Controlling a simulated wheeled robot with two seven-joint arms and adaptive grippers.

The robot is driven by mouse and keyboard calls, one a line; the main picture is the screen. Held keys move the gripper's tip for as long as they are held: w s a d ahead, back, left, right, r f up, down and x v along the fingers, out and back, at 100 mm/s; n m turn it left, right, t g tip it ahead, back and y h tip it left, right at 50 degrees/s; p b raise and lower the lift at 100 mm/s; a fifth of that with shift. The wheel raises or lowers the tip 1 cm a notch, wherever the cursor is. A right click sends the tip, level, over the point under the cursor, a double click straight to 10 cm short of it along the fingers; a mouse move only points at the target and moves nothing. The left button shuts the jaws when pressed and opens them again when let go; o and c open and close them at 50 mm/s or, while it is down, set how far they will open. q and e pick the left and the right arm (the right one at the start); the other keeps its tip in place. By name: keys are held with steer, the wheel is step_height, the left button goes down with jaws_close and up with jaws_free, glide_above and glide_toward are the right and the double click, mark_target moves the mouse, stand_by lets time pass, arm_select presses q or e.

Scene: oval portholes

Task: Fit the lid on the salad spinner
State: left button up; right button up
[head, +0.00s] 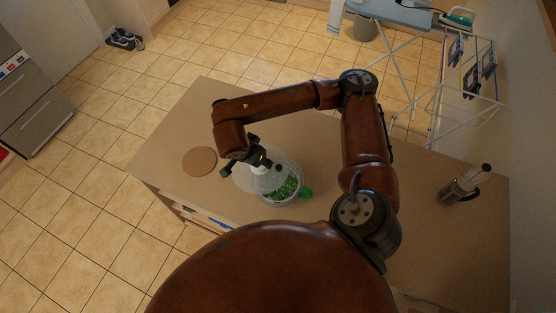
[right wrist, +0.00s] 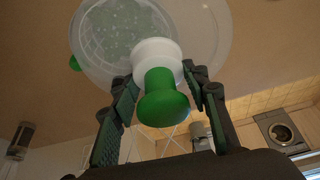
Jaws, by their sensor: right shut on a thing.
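The salad spinner bowl (head: 292,198) is clear, with green contents and a green part (head: 306,193) at its right side, and stands on the counter. A clear, whitish lid (head: 246,181) overlaps the bowl's left part and looks off-centre to the left. Its height above the rim is hard to tell. My right gripper (head: 258,161) is shut on the lid's knob. The right wrist view shows the green knob (right wrist: 163,100) with a white collar between the fingers, and the clear lid (right wrist: 92,45) beyond. My left gripper is not in view.
A round brown mat (head: 200,161) lies on the counter (head: 190,110) left of the spinner. An ironing board (head: 395,14) and drying rack (head: 470,100) stand behind. The counter's left part is mostly clear.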

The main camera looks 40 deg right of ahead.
mark_target(278, 166)
steer(key=s+d+m+g, duration=0.1)
steer(key=m, duration=0.1)
steer(key=s+d+m+g+p, duration=0.1)
steer(key=m, duration=0.2)
steer(key=s+d+m+g, duration=0.1)
steer(key=s+d+m, duration=0.1)
steer(key=m, duration=0.1)
steer(key=shift+f, duration=0.35)
steer(key=shift+s+d+f+m+g+p, duration=0.1)
steer(key=shift+s+d+m+g+p, duration=0.15)
steer(key=shift+m, duration=0.25)
steer(key=shift+a+f+b, duration=0.1)
steer(key=shift+f+b, duration=0.25)
steer(key=shift+f, duration=0.6)
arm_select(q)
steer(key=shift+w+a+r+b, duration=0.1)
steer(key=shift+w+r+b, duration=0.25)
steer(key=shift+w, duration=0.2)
arm_select(e)
steer(key=shift+f, duration=0.95)
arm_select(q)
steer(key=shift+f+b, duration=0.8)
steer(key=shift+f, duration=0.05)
arm_select(e)
steer(key=shift+w, duration=0.1)
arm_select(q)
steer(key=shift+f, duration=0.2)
arm_select(e)
steer(key=shift+f, duration=0.2)
